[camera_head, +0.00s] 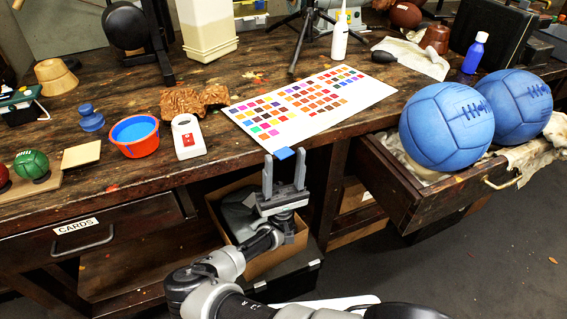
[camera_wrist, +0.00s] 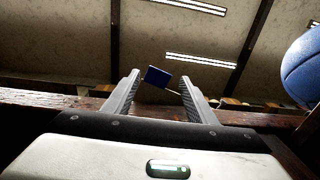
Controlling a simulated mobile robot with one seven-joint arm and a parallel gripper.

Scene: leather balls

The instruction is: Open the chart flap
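A white colour chart (camera_head: 354,101) with rows of coloured squares lies on the bench, its near corner close to the front edge. A small blue tab (camera_head: 283,153) shows at that corner; I cannot tell how it joins the chart. My gripper (camera_head: 284,170) is open and points up in front of the bench edge. The tab appears between the fingertips in the head view. In the wrist view the blue tab (camera_wrist: 157,76) shows just beyond and between the spread fingers, with a thin pale strip beside it. Neither finger visibly grips it.
An open drawer (camera_head: 402,207) with two blue leather balls (camera_head: 447,126) juts out at right. A white device (camera_head: 187,137), an orange bowl (camera_head: 134,136) and a brown lump (camera_head: 194,101) stand left of the chart. A cardboard box (camera_head: 262,262) is under the bench.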

